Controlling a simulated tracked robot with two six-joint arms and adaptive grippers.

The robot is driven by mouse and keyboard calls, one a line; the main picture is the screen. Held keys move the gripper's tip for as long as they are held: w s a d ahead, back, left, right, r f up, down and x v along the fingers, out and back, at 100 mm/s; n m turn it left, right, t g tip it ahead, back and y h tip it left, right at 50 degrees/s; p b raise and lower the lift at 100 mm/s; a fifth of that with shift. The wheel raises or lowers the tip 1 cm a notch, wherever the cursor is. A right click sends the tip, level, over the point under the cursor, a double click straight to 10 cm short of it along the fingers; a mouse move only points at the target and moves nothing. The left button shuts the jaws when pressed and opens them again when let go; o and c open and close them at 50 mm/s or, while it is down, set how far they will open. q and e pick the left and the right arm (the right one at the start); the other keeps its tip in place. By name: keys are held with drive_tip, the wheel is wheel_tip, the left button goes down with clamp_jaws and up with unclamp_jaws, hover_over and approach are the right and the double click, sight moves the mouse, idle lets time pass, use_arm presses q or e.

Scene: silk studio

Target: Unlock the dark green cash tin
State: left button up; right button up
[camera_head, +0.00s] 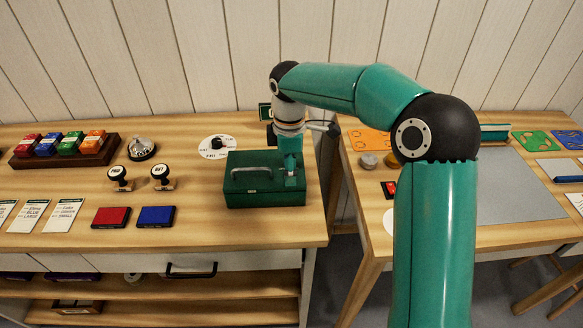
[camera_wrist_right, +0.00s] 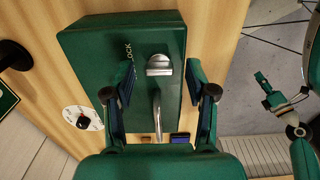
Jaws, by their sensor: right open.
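The dark green cash tin (camera_head: 262,197) stands shut on the left table, with a grey carrying handle (camera_head: 250,171) on its lid. In the right wrist view the tin (camera_wrist_right: 90,45) fills the middle, with a silver knob (camera_wrist_right: 158,65) on the lid beside white lettering that reads LOCK. My right gripper (camera_wrist_right: 161,85) is open above the lid, one finger on each side of the knob, apart from it. In the head view it hides part of the tin's right end. My left gripper seems to show small at the right of the wrist view (camera_wrist_right: 268,92); its jaws are unclear.
A white dial (camera_head: 217,147) lies behind the tin to its left. Two stamps (camera_head: 162,177), a blue pad (camera_head: 156,216) and a red pad (camera_head: 111,217) lie left of it. A bell (camera_head: 141,148) stands farther left. A gap separates this table from the right one.

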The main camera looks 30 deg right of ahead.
drive_tip(key=shift+f, duration=0.25)
